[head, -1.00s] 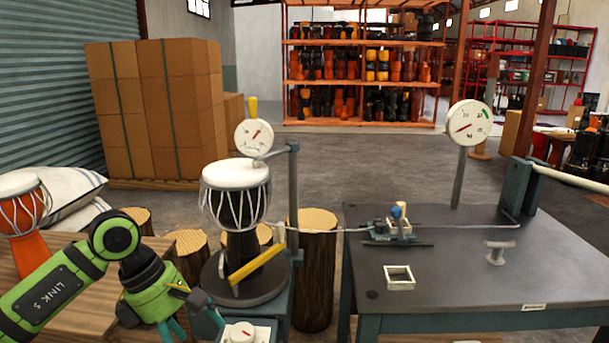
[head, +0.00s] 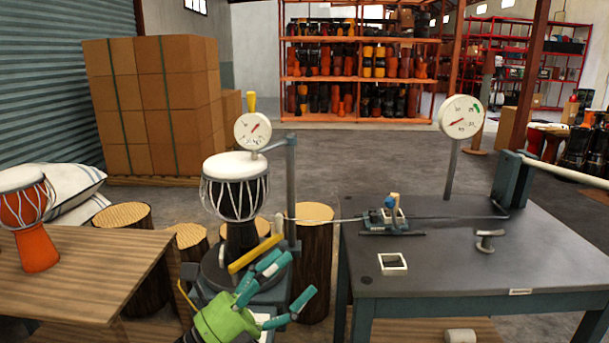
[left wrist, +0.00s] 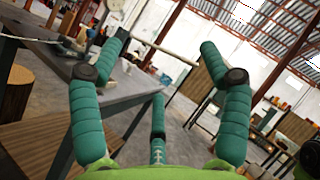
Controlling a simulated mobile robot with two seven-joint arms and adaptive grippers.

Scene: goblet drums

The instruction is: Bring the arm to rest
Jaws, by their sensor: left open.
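My left gripper (head: 280,282) is green with teal fingers. In the head view it is low in the middle, in front of the drum stand, with its fingers spread and nothing between them. In the left wrist view the fingers (left wrist: 165,65) are also wide apart and empty, with the dark work table behind them. A black goblet drum (head: 237,200) with a white head stands upright on the round stand, behind and above the gripper. A yellow bar (head: 256,254) at the stand is just behind the fingers. My right gripper is not in view.
A dark work table (head: 470,270) at the right carries a small white tray (head: 392,264), a cable device (head: 385,218) and a dial gauge (head: 461,118). A wooden table (head: 80,280) with an orange drum (head: 33,215) is at left. Log stools (head: 313,260) stand behind the stand.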

